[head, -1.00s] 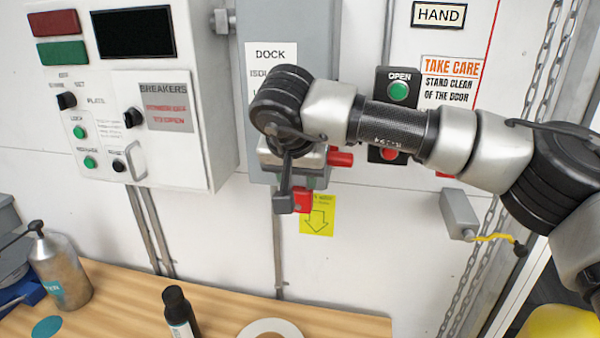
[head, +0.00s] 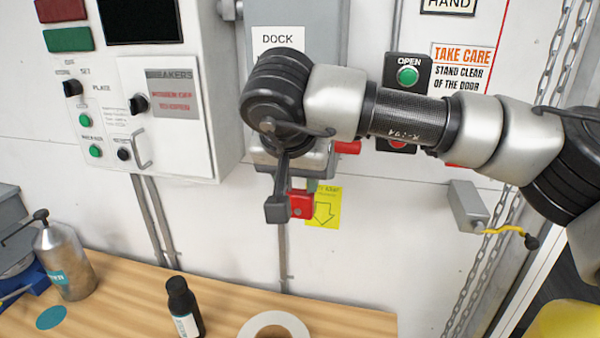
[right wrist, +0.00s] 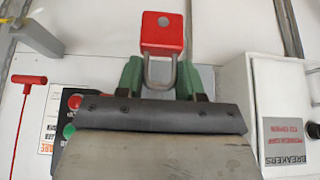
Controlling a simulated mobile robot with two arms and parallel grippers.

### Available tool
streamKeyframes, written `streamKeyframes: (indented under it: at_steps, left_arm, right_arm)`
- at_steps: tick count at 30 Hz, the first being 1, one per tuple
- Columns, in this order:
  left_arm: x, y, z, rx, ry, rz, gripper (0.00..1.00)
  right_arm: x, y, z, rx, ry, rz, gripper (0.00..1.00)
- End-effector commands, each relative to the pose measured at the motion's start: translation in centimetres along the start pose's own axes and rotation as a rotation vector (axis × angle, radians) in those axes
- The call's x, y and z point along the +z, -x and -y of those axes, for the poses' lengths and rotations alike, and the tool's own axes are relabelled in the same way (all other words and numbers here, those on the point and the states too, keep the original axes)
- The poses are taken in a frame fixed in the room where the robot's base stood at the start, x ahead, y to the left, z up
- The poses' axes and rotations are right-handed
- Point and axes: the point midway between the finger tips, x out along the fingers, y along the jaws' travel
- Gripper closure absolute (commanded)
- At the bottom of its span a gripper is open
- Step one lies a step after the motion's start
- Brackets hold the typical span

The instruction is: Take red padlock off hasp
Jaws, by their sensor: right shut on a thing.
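The gripper is shut on the padlock. In the head view, my wrist mostly hides the fingers. The hasp is hidden, so I cannot tell whether the shackle is still through it. My left gripper is not in view.
A red handle (head: 348,147) sticks out right of the isolator. The breaker cabinet (head: 180,150) is at left, the button box (head: 407,75) at right. Below, the wooden bench (head: 120,290) holds a metal bottle (head: 65,265), a black bottle (head: 183,308) and a tape roll (head: 272,326).

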Motion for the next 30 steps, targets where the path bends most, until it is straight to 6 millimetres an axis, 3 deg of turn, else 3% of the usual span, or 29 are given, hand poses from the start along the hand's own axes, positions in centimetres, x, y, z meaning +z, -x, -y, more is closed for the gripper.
streamKeyframes:
  at_steps: [30]
  left_arm:
    - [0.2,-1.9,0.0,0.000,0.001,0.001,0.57]
  right_arm:
    - [4.5,2.6,0.1,-0.002,0.002,-0.002,0.88]
